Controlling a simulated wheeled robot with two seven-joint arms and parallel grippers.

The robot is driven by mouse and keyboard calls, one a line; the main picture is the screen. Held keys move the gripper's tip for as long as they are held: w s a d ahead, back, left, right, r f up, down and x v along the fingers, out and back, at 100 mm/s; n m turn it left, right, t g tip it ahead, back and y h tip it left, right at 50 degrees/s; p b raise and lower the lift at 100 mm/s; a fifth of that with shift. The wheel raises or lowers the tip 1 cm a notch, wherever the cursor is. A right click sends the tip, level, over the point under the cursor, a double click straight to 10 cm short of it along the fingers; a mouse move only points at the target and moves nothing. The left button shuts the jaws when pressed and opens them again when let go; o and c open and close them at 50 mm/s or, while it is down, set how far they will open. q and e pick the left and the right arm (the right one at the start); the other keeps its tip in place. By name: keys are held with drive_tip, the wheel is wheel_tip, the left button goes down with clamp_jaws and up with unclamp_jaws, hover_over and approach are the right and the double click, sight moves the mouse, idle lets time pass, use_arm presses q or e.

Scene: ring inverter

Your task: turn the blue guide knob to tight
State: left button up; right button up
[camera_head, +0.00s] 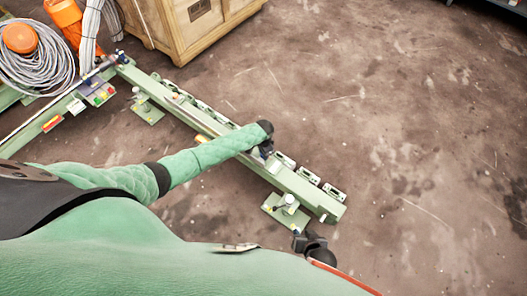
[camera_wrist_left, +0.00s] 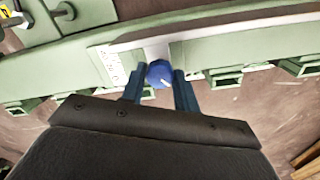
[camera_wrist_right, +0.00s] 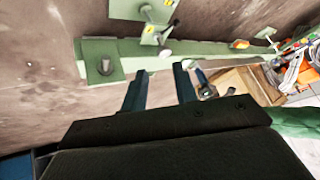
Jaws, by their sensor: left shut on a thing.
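The blue guide knob (camera_wrist_left: 159,73) sits on the green rail (camera_wrist_left: 225,52) in the left wrist view. A pale line shows at its lower edge. A white label (camera_wrist_left: 109,66) with small markings is beside it. My left gripper (camera_wrist_left: 160,77) is shut on the knob, one finger on each side. In the head view my left gripper (camera_head: 266,146) is at the middle of the rail, and the knob is hidden there. My right gripper (camera_head: 312,246) is apart from the rail's near end; the right wrist view shows its two fingers (camera_wrist_right: 158,80) apart and empty.
Several small green brackets (camera_head: 309,176) line the rail's far side. Foot plates with clamps (camera_head: 286,205) stick out on its near side. A wooden crate (camera_head: 190,25), a cable coil (camera_head: 40,65) and orange items (camera_head: 66,18) stand at the upper left. The floor at right is clear.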

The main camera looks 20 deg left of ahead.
use_arm(q)
drive_tip(key=m, duration=0.2)
drive_tip(key=shift+m, duration=0.4)
drive_tip(key=shift+s+m+p, duration=0.1)
drive_tip(key=shift+m+p, duration=0.25)
drive_tip(key=shift+m, duration=1.45)
use_arm(e)
drive_tip(key=shift+w+a+r, duration=0.1)
drive_tip(key=shift+r, duration=2)
use_arm(q)
drive_tip(key=o, duration=0.7)
